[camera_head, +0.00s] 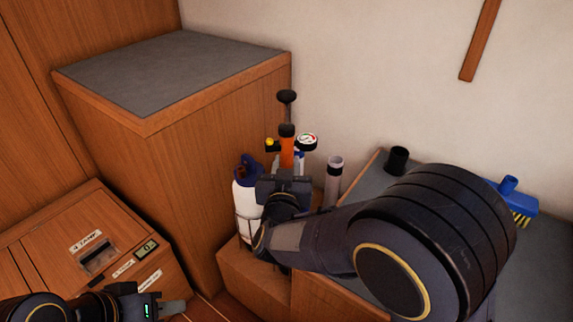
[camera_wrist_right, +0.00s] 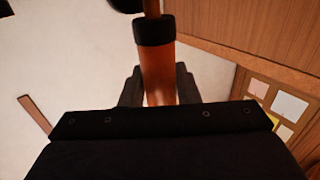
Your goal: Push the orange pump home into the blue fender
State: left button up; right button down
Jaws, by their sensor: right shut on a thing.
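The orange pump (camera_head: 287,151) stands upright, with a black collar and a black handle knob on a rod above it. My right gripper (camera_head: 286,182) is shut on its orange barrel, which also shows between the fingers in the right wrist view (camera_wrist_right: 157,75). The pump's lower end is hidden behind my gripper. A white fender with a blue top (camera_head: 248,172) stands just left of my right gripper, beside the wooden cabinet. I cannot tell whether the pump touches it. My left gripper (camera_head: 170,307) is low at the left, away from both; its jaw opening is unclear.
A round gauge (camera_head: 307,142) sits right of the pump. A grey tube (camera_head: 334,170) stands behind my right arm. A black cup (camera_head: 398,160) and a blue brush (camera_head: 515,198) are on the right-hand counter. A tall grey-topped cabinet (camera_head: 175,65) rises at left.

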jog(key=shift+f+b, duration=0.9)
jog(key=shift+f, duration=0.35)
dwell(0.3)
jog(key=c, duration=1)
grip_release()
jog(key=s, duration=0.2)
jog(key=s+p, duration=0.1)
jog(key=s, duration=0.4)
jog(key=shift+s+a+p, duration=0.25)
jog(key=shift+s+p, duration=0.1)
jog(key=shift+s, duration=0.05)
